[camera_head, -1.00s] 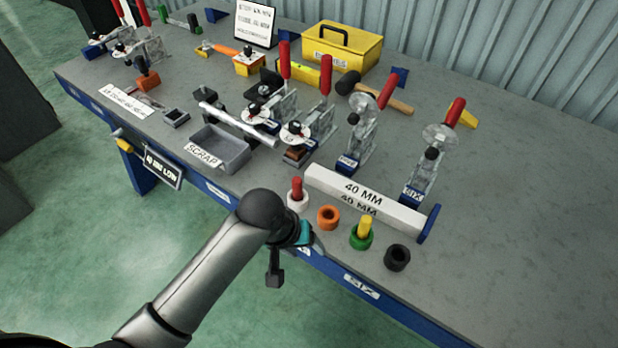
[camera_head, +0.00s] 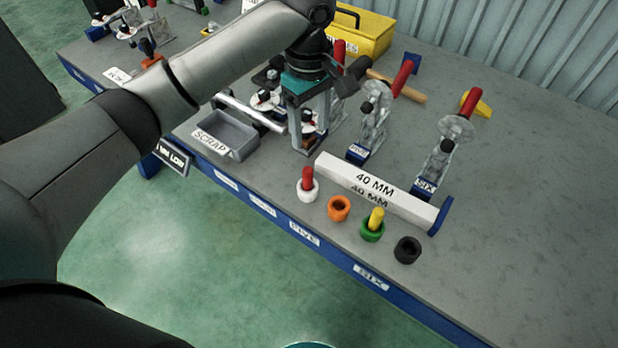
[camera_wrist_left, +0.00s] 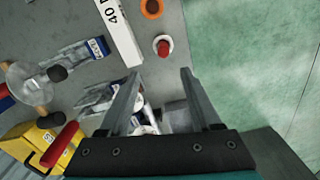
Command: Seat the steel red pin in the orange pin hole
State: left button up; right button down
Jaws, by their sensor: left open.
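The red pin (camera_head: 307,178) stands upright in a white ring holder (camera_head: 306,192) near the table's front edge. It also shows in the left wrist view (camera_wrist_left: 163,48), in its white holder. The orange pin hole (camera_head: 339,208) is an empty orange ring just right of the white one; part of it shows in the left wrist view (camera_wrist_left: 152,8). My left gripper (camera_head: 309,146) points down, open and empty, above the table behind and left of the red pin. In the left wrist view its fingers (camera_wrist_left: 158,76) are spread, with the red pin beyond the tips. My right gripper is not in view.
A green ring (camera_head: 372,233) with a yellow pin and an empty black ring (camera_head: 407,250) continue the row. A white 40 MM block (camera_head: 370,187) lies behind it. Toggle clamps with red handles (camera_head: 404,76) stand further back. A grey scrap tray (camera_head: 228,134) is left.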

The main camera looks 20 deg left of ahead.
aim_at(308, 169)
pick_arm(q)
jog(key=f+b, duration=0.2)
jog(key=f, duration=0.7)
jog(key=shift+a+f+b, duration=0.2)
jog(key=shift+b, duration=0.1)
jog(key=f+b, duration=0.1)
jog(key=f, duration=0.4)
jog(key=shift+s+f+b, duration=0.1)
jog(key=shift+s+b, duration=0.1)
jog(key=shift+b, duration=0.2)
grip_shut()
